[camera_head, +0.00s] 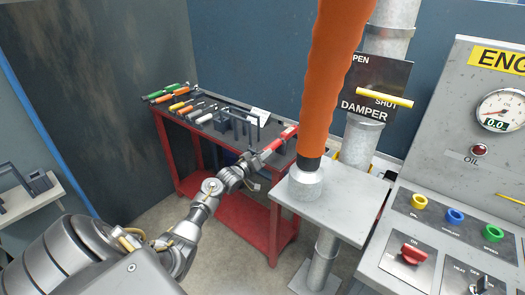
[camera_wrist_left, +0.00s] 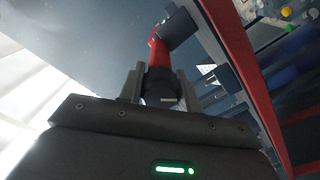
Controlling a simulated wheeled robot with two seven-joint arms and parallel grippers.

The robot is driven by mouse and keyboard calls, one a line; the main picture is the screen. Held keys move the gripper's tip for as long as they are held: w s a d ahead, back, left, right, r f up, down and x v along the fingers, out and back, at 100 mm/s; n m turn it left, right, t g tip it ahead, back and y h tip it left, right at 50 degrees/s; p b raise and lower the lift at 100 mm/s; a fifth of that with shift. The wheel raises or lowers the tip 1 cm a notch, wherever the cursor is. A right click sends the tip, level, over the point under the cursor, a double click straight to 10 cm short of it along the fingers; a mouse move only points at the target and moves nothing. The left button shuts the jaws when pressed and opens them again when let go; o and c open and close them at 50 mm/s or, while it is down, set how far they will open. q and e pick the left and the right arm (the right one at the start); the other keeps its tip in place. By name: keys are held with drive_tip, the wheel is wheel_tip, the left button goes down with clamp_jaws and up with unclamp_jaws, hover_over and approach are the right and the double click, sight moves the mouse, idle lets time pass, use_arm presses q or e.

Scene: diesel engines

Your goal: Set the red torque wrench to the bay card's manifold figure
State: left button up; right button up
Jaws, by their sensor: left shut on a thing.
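The red torque wrench (camera_head: 283,139) is at the right end of the tool cart's top, tilted up to the right. My left gripper (camera_head: 256,162) is shut on its near end. In the left wrist view the wrench (camera_wrist_left: 159,54) shows a red shaft and a dark round end between the two fingers of the gripper (camera_wrist_left: 160,88). No setting on the wrench can be read. A small white card (camera_head: 260,116) stands on the cart, its print too small to read; I cannot tell if it is the bay card. My right gripper is out of view.
The red-framed cart (camera_head: 227,203) carries several coloured-handled tools. A thick orange hose (camera_head: 332,70) hangs down to a grey pedestal table (camera_head: 341,203), close right of the wrench. A control console (camera_head: 450,185) with gauge and knobs stands at right, a damper panel (camera_head: 376,92) behind.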

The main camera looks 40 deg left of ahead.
use_arm(q)
drive_tip(key=n+p, duration=0.1)
drive_tip(key=n, duration=0.2)
drive_tip(key=shift+r+p, duration=0.1)
drive_tip(key=shift+p, duration=0.2)
drive_tip(key=n+p, duration=0.1)
drive_tip(key=n, duration=0.2)
drive_tip(key=shift+p, duration=0.4)
drive_tip(key=shift+n+p, duration=0.5)
drive_tip(key=shift+n, duration=0.7)
drive_tip(key=o, duration=1)
drive_tip(key=shift+c, duration=0.2)
drive_tip(key=shift+s, duration=0.1)
